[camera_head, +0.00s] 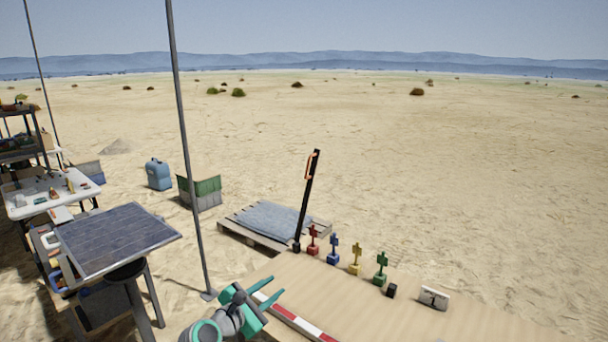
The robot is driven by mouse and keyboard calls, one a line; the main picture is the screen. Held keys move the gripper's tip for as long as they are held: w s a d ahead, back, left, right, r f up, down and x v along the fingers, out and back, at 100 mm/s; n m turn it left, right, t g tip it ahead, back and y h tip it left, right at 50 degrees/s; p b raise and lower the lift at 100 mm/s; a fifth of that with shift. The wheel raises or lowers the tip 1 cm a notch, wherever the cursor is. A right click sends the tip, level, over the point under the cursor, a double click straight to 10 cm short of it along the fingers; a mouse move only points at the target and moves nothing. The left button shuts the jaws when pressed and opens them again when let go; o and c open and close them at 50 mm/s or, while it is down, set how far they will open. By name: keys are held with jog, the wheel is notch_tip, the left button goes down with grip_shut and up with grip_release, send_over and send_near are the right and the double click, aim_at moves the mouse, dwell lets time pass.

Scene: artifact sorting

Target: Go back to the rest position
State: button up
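My gripper (268,292) is at the bottom of the view, left of centre, over the near left corner of the sand-coloured table (400,318). It is grey and teal. Its two teal fingers stand apart and nothing shows between them. Red, blue, yellow and green tagged markers, the red one (313,241), the blue one (333,250), the yellow one (355,260) and the green one (380,270), stand in a row along the table's far edge. A small black object (391,291) and a white label block (434,298) sit to their right.
A red-and-white scale bar (298,323) lies beside my gripper. A tall pole (187,150) rises left of it. A solar panel (118,238) on a stand, a white table (48,192) and shelves are at left. A pallet (262,236) lies behind the table. Open sand surrounds everything.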

jog(key=s+f+m+y, duration=0.2)
jog(key=s+f, duration=0.4)
jog(key=f, duration=0.4)
jog(key=s+f+m+y, duration=0.1)
jog(key=s+f+y, duration=0.3)
jog(key=f, duration=0.6)
jog(key=s+d+f+m+y, duration=0.1)
jog(key=s+f+m, duration=0.45)
jog(key=s, duration=0.95)
jog(key=s+d+m+y, duration=0.1)
jog(key=s+d+m, duration=0.15)
jog(key=s, duration=0.65)
jog(key=s+d+m+y, duration=0.1)
jog(key=s+m, duration=0.3)
jog(key=s, duration=0.6)
jog(key=s+d+r+m+t, duration=0.1)
jog(key=s+d+r+m, duration=0.1)
jog(key=s+r+m, duration=0.2)
jog(key=s+d+r+m+t+h, duration=0.1)
jog(key=s+r+m, duration=0.3)
jog(key=s, duration=0.5)
notch_tip(320, 180, up, 2)
jog(key=shift+s+d, duration=0.2)
jog(key=shift+d, duration=0.7)
jog(key=shift+o, duration=0.4)
